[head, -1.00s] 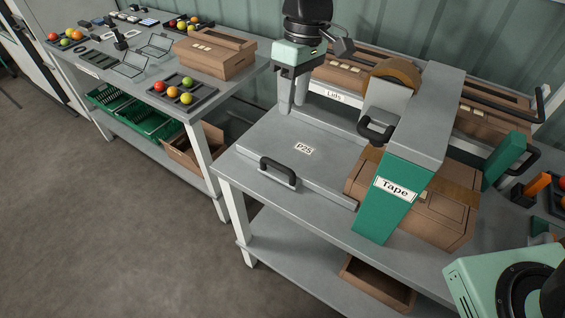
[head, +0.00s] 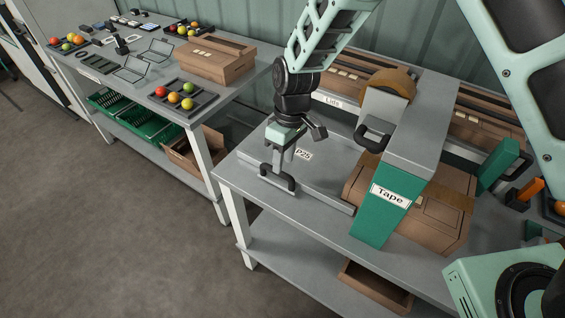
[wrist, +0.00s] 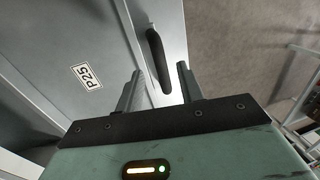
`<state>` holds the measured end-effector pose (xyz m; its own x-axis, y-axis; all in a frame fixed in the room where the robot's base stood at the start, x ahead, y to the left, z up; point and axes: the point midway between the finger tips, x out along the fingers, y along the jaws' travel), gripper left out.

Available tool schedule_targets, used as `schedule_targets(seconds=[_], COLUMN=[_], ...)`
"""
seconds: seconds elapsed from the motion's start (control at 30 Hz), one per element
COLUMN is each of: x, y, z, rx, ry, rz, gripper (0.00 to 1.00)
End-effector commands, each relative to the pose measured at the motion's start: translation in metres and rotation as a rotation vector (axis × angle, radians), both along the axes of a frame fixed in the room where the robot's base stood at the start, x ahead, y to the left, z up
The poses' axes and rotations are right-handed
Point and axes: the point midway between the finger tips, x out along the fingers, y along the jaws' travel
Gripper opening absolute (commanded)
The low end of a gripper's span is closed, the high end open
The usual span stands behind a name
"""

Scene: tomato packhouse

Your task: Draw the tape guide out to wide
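The tape machine (head: 383,212), a green and grey arch labelled "Tape", stands over a closed brown carton (head: 428,212) on the right bench. To its left lies a flat grey plate (head: 325,187) labelled P25, with a black bar handle (wrist: 158,58) near its front edge; I take this plate as the guide. My gripper (head: 278,180) is at that handle, pointing down. In the wrist view my gripper (wrist: 160,70) is open, one finger on each side of the handle, with visible gaps. In the head view the fingers partly hide the handle.
Brown cartons and a "Lids" rack (head: 335,103) stand behind the plate. A second bench (head: 130,85) at left holds tomato trays and a carton (head: 218,62). An open box (head: 375,290) sits on the lower shelf. The floor in front is clear.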

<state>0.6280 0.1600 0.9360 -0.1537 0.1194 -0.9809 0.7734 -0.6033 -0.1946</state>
Motion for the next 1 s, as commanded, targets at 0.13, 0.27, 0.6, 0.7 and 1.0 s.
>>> schedule_targets(seconds=[0.13,0.27,0.6,0.7,1.0], x=[-0.003,-0.004,-0.005,-0.005,-0.015], y=[0.002,0.003,0.004,0.004,0.013], z=[-0.018,-0.026,-0.029,-0.029,-0.029], rx=[0.0,0.0,0.0,0.0,0.003], ry=[0.003,0.0,0.0,0.0,0.0], rz=[-0.001,0.0,0.0,0.0,0.004], gripper=[0.38,0.38,0.32,0.04,0.0])
